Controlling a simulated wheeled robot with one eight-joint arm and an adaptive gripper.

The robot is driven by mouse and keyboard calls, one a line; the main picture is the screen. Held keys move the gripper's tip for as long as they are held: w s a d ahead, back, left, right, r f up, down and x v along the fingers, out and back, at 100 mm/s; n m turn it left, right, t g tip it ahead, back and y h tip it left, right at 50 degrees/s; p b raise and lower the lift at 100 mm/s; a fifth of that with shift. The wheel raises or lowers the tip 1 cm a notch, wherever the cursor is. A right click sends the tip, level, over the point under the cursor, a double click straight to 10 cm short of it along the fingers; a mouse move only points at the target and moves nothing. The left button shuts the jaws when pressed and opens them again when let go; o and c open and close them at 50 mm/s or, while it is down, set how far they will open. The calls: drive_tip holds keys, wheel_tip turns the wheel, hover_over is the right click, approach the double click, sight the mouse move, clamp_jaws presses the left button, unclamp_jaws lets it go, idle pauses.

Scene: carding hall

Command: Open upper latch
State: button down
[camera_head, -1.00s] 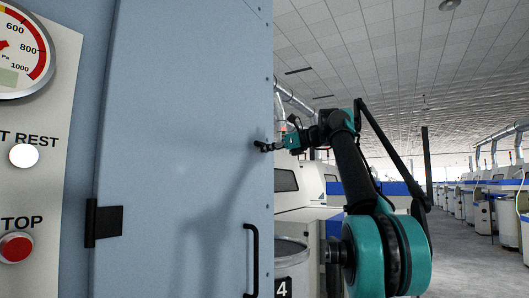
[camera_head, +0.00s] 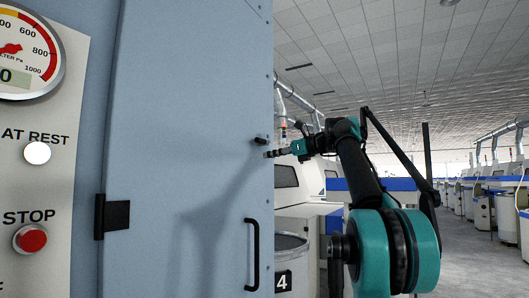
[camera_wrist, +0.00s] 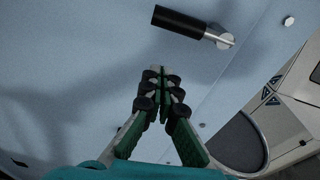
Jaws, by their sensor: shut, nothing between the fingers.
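The upper latch (camera_head: 260,140) is a short black grip near the right edge of the blue-grey cabinet door (camera_head: 165,110). In the wrist view the latch (camera_wrist: 188,21) is a black cylinder with a bright metal end, lying slightly tilted at the top. My gripper (camera_head: 268,154) is just below and right of the latch, by the door edge. In the wrist view my gripper (camera_wrist: 160,73) has its fingertips together, empty, below the latch and apart from it. The door appears closed.
A black vertical pull handle (camera_head: 252,255) is lower on the door, and a black hinge (camera_head: 112,216) is at its left. A panel with a gauge (camera_head: 30,50) and a red stop button (camera_head: 31,239) stands left. A round drum (camera_head: 290,245) is right of the door.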

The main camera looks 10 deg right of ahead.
drive_tip(key=f+v, duration=0.1)
drive_tip(key=v, duration=0.5)
drive_tip(key=shift+s+d+r, duration=0.15)
drive_tip(key=shift+d+r, duration=0.15)
drive_tip(key=shift+r, duration=0.2)
drive_tip(key=s+a+f+n+g+h, duration=0.15)
drive_tip(key=f+n, duration=0.25)
drive_tip(key=f, duration=0.9)
drive_tip(key=s+a+f+n+g+h, duration=0.1)
drive_tip(key=s+f+n+h, duration=0.2)
drive_tip(key=f, duration=1.1)
drive_tip(key=s+a+f+n+g+h, duration=0.15)
drive_tip(key=f+n, duration=0.35)
drive_tip(key=f, duration=0.8)
drive_tip(key=s+d+f+n+h, duration=0.2)
drive_tip(key=s+f+n, duration=0.2)
drive_tip(key=s+f, duration=0.4)
drive_tip(key=s+d+f+n+g+h, duration=0.1)
drive_tip(key=s+f+n, duration=0.3)
drive_tip(key=s+f, duration=0.4)
drive_tip(key=s+d+f+n+h, duration=0.2)
drive_tip(key=s+f, duration=0.7)
drive_tip(key=f, duration=0.9)
drive_tip(key=shift+d+f+n+g+h, duration=0.3)
drive_tip(key=shift+d+n+h, duration=0.1)
drive_tip(key=shift+n+h, duration=0.7)
drive_tip(key=shift+w, duration=0.1)
